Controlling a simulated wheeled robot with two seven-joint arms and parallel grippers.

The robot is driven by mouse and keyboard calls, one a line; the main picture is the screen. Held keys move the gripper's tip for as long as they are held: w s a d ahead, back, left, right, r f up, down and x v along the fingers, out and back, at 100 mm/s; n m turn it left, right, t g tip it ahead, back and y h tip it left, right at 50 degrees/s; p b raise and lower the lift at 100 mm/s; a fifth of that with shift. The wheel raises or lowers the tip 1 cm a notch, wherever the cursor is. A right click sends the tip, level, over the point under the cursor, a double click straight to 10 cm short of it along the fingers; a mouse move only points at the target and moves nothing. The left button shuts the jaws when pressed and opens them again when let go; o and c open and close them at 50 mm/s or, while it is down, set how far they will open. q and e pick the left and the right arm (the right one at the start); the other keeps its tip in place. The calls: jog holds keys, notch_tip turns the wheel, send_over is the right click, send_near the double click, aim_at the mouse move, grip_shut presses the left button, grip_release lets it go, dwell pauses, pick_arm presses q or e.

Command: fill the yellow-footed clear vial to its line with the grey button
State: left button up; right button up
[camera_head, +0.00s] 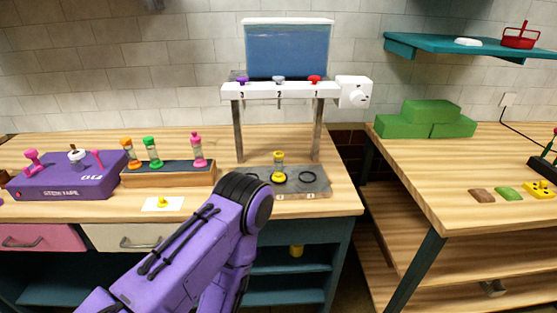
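The yellow-footed clear vial (278,167) stands upright on the grey pad (318,187), on its middle spot below the dispenser. Its top is also yellow. It is too small to make out its line or any liquid in it. The grey button (279,79) is in the middle of the white dispenser bar (297,91), above the number 2. A purple button (242,79) is left of it and a red button (315,79) right. One purple arm of mine bends in front of the counter. Neither gripper shows.
A wooden rack (168,175) holds orange, green and pink vials. A purple machine (62,179) stands further left. A gap separates the counter from the right table (470,162).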

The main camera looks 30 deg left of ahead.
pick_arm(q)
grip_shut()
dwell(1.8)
